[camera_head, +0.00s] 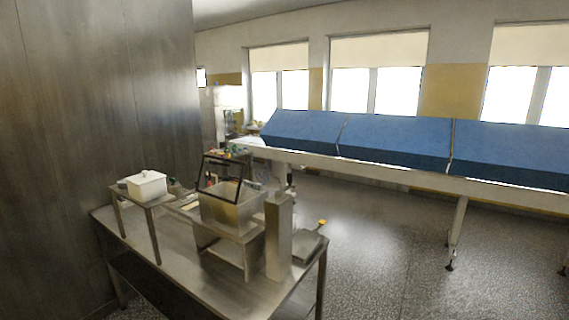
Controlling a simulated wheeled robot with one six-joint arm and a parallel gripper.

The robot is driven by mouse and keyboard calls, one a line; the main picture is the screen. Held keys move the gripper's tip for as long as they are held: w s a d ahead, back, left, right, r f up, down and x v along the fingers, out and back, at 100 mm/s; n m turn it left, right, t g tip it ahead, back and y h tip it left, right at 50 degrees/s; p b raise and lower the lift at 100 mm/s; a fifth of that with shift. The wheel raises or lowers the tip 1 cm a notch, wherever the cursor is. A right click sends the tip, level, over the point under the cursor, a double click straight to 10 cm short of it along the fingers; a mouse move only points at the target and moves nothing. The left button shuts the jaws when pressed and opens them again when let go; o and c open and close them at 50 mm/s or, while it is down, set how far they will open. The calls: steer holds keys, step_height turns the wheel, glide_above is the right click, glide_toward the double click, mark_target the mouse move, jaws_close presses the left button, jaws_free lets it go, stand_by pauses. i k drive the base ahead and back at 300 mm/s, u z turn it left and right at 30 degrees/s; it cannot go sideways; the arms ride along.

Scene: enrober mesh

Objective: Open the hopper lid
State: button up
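The hopper appears to be the square metal box (236,212) on a low metal stand on the steel table. A dark-framed, see-through panel (241,187), likely the hopper lid, stands tilted up at the box's back left edge. The box's top looks open beneath it. I cannot make out a hinge or a handle at this size. My gripper is not in view.
A white lidded container (147,186) sits on a small metal stand at the table's left. A metal post (278,238) rises right of the box. The steel table (185,262) stands near a metal wall (95,100). A blue-covered conveyor (395,139) runs behind. Floor (385,250) at right is clear.

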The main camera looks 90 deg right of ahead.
mark_target(235, 203)
steer(key=z, duration=1.7)
steer(key=i, duration=0.85)
steer(key=u, duration=0.05)
